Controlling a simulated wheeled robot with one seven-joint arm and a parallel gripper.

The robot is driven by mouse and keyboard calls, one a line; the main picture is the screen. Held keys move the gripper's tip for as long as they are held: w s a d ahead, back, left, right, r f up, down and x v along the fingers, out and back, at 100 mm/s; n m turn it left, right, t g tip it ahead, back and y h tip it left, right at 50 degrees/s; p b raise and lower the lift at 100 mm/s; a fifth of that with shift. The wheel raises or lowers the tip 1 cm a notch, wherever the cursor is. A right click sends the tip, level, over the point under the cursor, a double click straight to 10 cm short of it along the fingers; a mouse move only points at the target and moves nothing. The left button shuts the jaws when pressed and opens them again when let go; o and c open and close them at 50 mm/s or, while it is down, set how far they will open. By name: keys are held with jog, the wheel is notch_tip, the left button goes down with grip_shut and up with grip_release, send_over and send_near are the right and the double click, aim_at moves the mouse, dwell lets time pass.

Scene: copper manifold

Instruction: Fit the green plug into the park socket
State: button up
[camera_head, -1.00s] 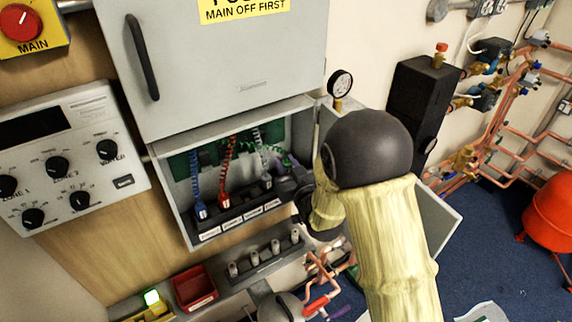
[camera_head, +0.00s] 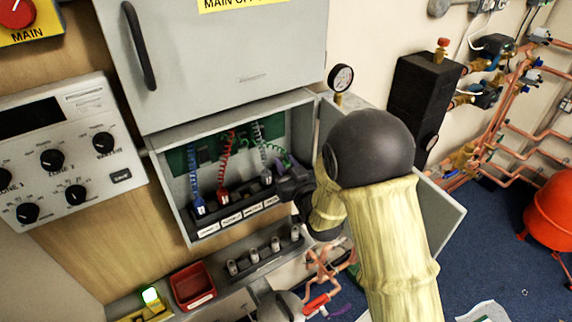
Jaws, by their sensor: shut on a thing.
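A green coiled cord (camera_head: 270,153) runs from the back of the open cabinet to my gripper (camera_head: 288,184). My gripper is at the right end of the dark socket strip (camera_head: 238,198) and is shut on the green plug, which it mostly hides. A blue plug (camera_head: 198,205), a red plug (camera_head: 223,195) and a grey plug (camera_head: 266,177) stand in the strip, each on its own coiled cord. White labels (camera_head: 231,218) run along the strip's front; their text is too small to read. The socket under my gripper is hidden.
The cabinet's open door (camera_head: 441,217) stands right of my arm. Below is a shelf strip with several grey cylinders (camera_head: 254,257), a red bin (camera_head: 192,286) and a lit green lamp (camera_head: 150,296). Copper pipes (camera_head: 325,268) lie below my gripper. A gauge (camera_head: 340,78) is above my arm.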

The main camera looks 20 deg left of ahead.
jog(key=shift+f, duration=0.25)
jog(key=o, duration=1)
jog(key=shift+o, duration=0.2)
jog(key=b+v, duration=0.5)
jog(key=v, duration=0.4)
jog(key=shift+s+d+f+b, duration=0.1)
jog(key=shift+d+f+b, duration=0.05)
jog(key=shift+b, duration=0.45)
